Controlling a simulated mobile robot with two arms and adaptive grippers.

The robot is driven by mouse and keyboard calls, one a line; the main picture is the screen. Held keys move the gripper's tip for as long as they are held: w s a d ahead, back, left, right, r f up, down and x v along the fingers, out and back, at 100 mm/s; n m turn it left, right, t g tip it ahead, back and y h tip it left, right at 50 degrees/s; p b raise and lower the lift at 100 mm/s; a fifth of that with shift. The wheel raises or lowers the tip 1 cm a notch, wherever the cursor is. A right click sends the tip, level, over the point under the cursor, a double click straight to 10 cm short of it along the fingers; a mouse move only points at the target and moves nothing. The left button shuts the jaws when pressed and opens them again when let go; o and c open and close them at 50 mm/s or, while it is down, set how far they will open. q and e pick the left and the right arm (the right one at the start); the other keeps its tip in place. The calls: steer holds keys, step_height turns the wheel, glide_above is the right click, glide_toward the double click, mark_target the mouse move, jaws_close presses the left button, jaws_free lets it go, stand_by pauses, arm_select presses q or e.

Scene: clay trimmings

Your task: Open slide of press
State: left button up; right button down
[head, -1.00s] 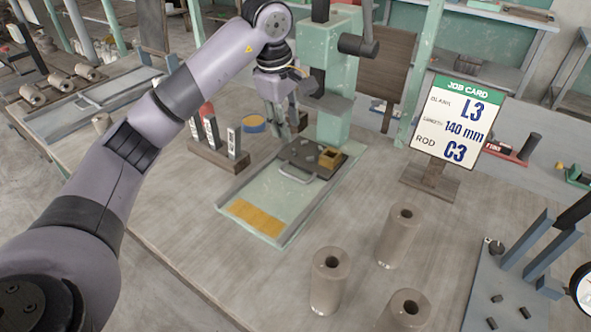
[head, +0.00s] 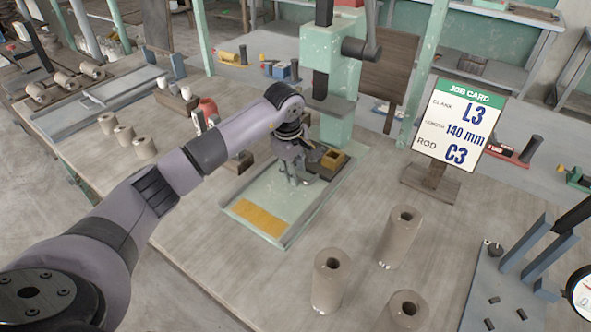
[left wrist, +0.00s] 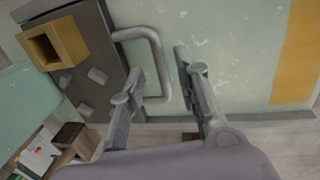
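The press (head: 335,75) is a pale green column with a dark ram over a green bed (head: 295,215). Its slide is a dark plate (left wrist: 85,50) with pegs, a square brass-coloured block (left wrist: 58,45) and a grey U-shaped handle (left wrist: 157,60). In the head view my left gripper hides most of the slide; the block (head: 333,160) shows beside it. My left gripper (head: 300,181) is low over the bed at the handle. In the left wrist view its fingers (left wrist: 162,62) are apart, with the handle's outer bar between them in the picture; contact cannot be told. My right gripper is out of view.
A yellow strip (head: 257,216) marks the bed's front end. Several clay cylinders (head: 331,280) stand at the front right. A job card (head: 460,125) stands right of the press. A wooden rack (head: 240,162) is left of the bed. The bed in front of the handle is clear.

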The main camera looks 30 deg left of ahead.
arm_select(q)
steer(key=shift+f, duration=0.4)
steer(key=shift+c, duration=0.2)
jaws_close()
stand_by(0.5)
